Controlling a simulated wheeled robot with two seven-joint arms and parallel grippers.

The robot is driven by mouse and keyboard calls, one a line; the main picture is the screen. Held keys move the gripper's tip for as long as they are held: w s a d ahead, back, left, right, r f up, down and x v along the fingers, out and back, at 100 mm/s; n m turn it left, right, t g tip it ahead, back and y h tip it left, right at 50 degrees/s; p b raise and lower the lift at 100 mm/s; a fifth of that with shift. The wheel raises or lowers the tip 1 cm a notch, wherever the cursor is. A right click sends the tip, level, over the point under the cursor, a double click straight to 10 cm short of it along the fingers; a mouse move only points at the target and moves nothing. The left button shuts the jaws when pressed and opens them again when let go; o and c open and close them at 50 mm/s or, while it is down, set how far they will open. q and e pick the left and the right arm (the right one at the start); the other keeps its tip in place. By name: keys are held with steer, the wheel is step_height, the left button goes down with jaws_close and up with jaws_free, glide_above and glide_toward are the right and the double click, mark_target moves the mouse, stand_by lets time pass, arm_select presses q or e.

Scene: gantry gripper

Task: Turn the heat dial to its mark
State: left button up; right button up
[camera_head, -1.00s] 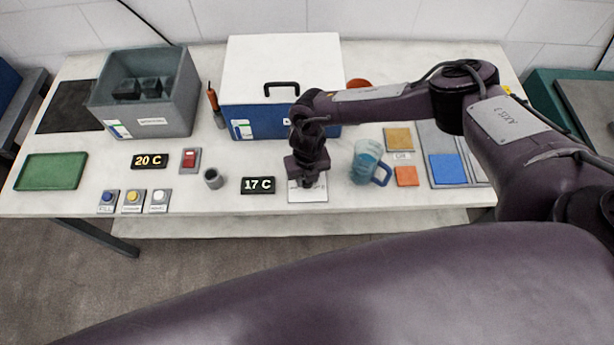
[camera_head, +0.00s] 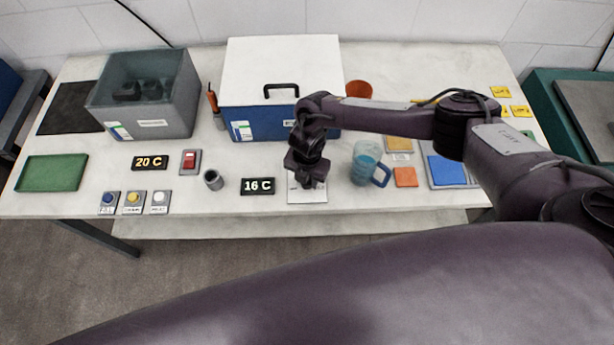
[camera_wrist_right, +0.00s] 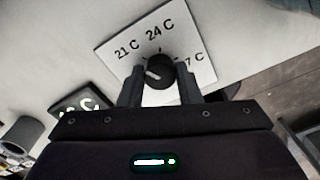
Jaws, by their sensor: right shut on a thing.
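The heat dial is a dark round knob (camera_wrist_right: 158,70) with a pale pointer line, on a white plate (camera_wrist_right: 118,50) marked 21 C, 24 C and a partly hidden label ending in 7 C. The pointer aims to the left side in the right wrist view. My right gripper (camera_wrist_right: 158,88) is shut on the knob, one finger at each side. In the head view the right gripper (camera_head: 306,180) covers the knob, and the plate (camera_head: 308,196) shows below it. A display (camera_head: 258,186) left of the plate reads 16 C. My left gripper is out of view.
A blue mug (camera_head: 366,165) stands close to the right of my gripper. A small grey cup (camera_head: 213,180) is left of the display. A blue box with a white lid (camera_head: 280,75) stands behind. Another display (camera_head: 150,162) reads 20 C.

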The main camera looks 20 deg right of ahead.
stand_by(0.5)
steer(key=o, duration=1)
steer(key=shift+c, duration=0.2)
steer(key=shift+r, duration=0.1)
step_height(320, 180, up, 8)
steer(key=shift+f+b, duration=0.15)
steer(key=shift+b, duration=0.5)
